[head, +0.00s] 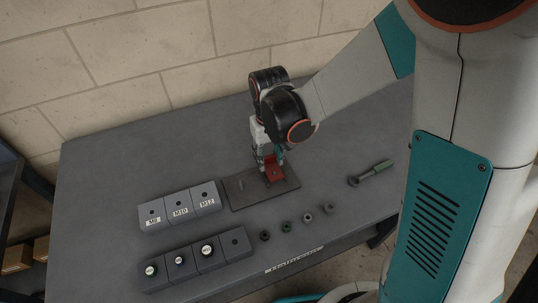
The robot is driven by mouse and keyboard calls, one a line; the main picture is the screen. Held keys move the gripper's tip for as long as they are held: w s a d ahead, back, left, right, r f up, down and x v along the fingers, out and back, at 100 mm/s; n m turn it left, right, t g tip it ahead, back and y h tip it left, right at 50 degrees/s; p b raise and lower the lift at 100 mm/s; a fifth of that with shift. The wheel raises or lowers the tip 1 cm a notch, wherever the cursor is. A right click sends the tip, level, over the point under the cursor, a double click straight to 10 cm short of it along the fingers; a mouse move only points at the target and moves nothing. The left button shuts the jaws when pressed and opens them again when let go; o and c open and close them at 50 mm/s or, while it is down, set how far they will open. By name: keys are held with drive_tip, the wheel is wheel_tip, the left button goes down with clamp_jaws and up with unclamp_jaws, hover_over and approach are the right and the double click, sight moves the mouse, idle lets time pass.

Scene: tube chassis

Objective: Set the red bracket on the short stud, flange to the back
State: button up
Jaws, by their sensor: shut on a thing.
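The red bracket (275,174) is between the fingers of my gripper (271,163), which is shut on it. The bracket is over the right part of a dark base plate (235,200), low and close to its surface. I cannot tell whether it touches the plate. A raised part of the bracket, likely its flange, shows between the fingers toward the back. A small stud (240,184) stands upright on the left part of the plate. Any stud under the bracket is hidden by the bracket and my gripper.
A row of grey blocks labelled M8, M10 and M12 (180,209) stands left of the plate. Another grey row (196,262) with round-topped items is in front. Several nuts (286,227) lie before the plate. The table's back left is clear.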

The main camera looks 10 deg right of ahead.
drive_tip(key=shift+f+b, duration=0.7)
drive_tip(key=shift+f, duration=0.15)
drive_tip(key=o, duration=1.2)
drive_tip(key=shift+c, duration=0.2)
drive_tip(key=shift+r, duration=0.15)
drive_tip(key=shift+r, duration=3.65)
